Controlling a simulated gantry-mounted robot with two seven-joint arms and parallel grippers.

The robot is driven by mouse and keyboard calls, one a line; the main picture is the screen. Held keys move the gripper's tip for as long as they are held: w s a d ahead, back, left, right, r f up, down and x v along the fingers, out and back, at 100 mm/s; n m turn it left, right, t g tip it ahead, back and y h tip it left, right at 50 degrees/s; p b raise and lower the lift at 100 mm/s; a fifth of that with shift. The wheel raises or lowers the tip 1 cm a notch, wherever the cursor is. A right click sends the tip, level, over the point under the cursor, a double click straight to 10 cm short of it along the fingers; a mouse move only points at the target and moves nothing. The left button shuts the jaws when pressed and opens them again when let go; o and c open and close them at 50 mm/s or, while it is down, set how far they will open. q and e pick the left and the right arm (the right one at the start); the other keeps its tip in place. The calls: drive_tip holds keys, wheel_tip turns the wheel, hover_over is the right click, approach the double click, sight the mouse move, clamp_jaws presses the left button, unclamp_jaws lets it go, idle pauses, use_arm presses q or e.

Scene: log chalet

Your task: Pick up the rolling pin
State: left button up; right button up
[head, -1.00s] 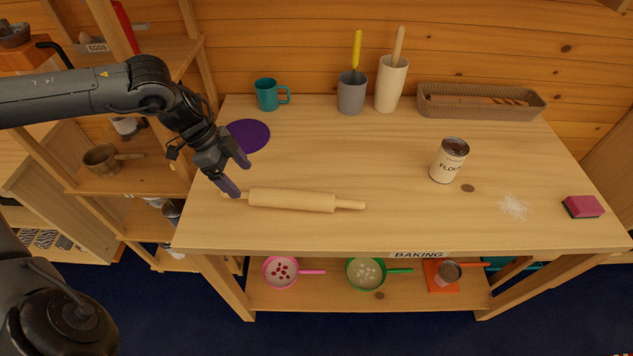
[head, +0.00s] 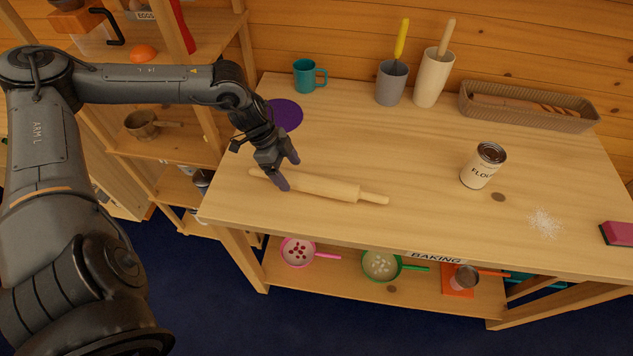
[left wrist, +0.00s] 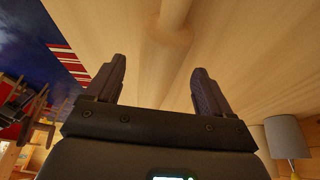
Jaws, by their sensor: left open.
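The pale wooden rolling pin (head: 335,188) lies on the table near its front left part, its handles pointing left and right. My left gripper (head: 288,173) is open and points down over the left part of the pin. In the head view its fingers hide part of the pin near the left handle. In the left wrist view the open fingers (left wrist: 158,78) stand apart with the pin's wood between them, and one handle (left wrist: 174,12) runs to the top edge. I cannot tell whether either finger touches it. My right gripper is not in view.
On the wooden table (head: 420,150) are a purple disc (head: 285,114), a teal mug (head: 306,76), two utensil holders (head: 391,84), a basket (head: 530,110), a flour can (head: 481,168) and a pink sponge (head: 618,233). Shelves (head: 150,145) stand at the left. The table's middle is clear.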

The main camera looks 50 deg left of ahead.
use_arm(q)
drive_tip(key=shift+x, duration=1.25)
drive_tip(key=c, duration=1.4)
